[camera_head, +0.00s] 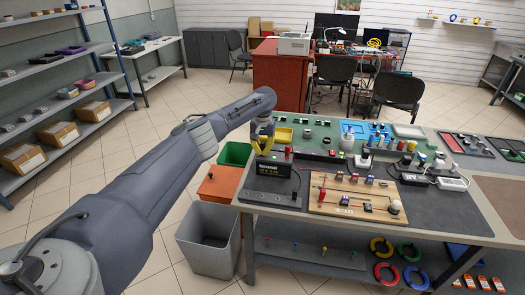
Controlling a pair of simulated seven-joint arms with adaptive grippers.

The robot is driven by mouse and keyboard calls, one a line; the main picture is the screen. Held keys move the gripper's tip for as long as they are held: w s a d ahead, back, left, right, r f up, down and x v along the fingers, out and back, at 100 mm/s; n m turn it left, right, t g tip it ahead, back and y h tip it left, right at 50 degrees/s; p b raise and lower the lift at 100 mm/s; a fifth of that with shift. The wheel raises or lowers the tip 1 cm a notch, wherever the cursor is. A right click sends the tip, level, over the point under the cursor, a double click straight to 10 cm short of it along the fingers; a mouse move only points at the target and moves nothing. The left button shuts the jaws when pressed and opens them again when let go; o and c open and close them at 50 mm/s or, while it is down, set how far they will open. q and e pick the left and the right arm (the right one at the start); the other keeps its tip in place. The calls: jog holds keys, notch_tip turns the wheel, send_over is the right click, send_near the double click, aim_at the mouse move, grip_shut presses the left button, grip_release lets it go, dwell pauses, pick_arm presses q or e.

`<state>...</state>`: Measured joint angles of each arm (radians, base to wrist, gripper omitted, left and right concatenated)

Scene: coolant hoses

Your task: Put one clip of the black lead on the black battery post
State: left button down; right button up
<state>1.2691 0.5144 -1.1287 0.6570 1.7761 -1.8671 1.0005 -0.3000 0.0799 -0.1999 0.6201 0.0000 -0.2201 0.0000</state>
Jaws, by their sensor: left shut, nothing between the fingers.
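The battery (268,169) is a dark box with a printed label, standing at the left end of the workbench. A small red post or cap (288,151) shows on its top at the right. My left gripper (262,150) is right above the left part of the battery's top, pointing down. It is shut and holds nothing. It hides that part of the top, so I cannot make out the black post. I cannot clearly pick out the black lead or its clips. My right gripper is not in view.
A wooden board (335,207) with small parts lies right of the battery. A white power strip (452,184) lies further right. A green bin (235,153), an orange box (219,184) and a grey bin (208,240) stand left of the workbench (300,219).

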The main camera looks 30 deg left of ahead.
pick_arm(q)
jog(key=shift+f, duration=0.15)
dwell(0.7)
jog(key=c, duration=1.6)
grip_release()
jog(key=shift+o, duration=0.4)
jog(key=shift+d, duration=0.1)
jog(key=o, duration=0.4)
jog(key=shift+r, duration=4.5)
